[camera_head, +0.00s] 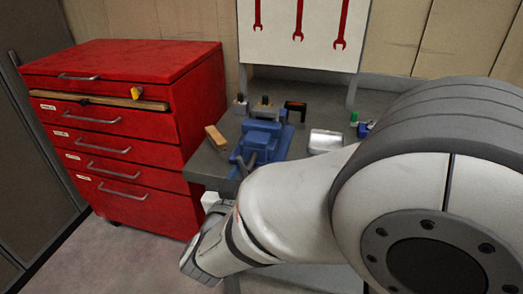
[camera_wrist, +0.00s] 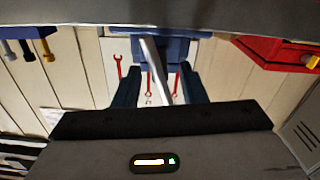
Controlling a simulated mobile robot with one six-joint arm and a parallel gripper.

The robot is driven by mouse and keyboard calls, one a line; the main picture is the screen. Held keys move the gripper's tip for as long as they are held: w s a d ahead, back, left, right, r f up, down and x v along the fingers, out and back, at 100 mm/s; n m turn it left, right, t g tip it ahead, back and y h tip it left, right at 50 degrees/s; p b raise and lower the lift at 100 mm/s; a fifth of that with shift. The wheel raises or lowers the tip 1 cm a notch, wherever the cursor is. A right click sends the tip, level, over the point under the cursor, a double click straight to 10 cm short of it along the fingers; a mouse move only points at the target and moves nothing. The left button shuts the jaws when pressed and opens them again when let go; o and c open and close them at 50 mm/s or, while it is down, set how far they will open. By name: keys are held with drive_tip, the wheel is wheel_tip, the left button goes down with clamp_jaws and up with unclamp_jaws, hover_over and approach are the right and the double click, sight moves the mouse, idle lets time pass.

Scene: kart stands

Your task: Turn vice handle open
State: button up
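The blue vice (camera_head: 262,140) sits on the grey workbench near its left front edge. In the wrist view the vice (camera_wrist: 172,48) is at the top centre, and its silver bar handle (camera_wrist: 153,68) slants down from it. My gripper (camera_wrist: 158,72) has its two dark fingers apart. The handle passes between them in this view, with gaps seen on both sides, so I see no grip on it. Whether the handle lies at fingertip depth is unclear.
A red drawer cabinet (camera_head: 125,130) stands left of the workbench (camera_head: 205,165), its top drawer partly open. A wooden block (camera_head: 216,137), a black-and-orange item (camera_head: 295,109) and a silver box (camera_head: 326,141) lie around the vice. A board with red wrenches (camera_head: 300,30) is behind.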

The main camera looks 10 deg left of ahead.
drive_tip(key=shift+w, duration=0.8)
drive_tip(key=shift+c, duration=0.4)
clamp_jaws()
drive_tip(key=shift+d, duration=0.15)
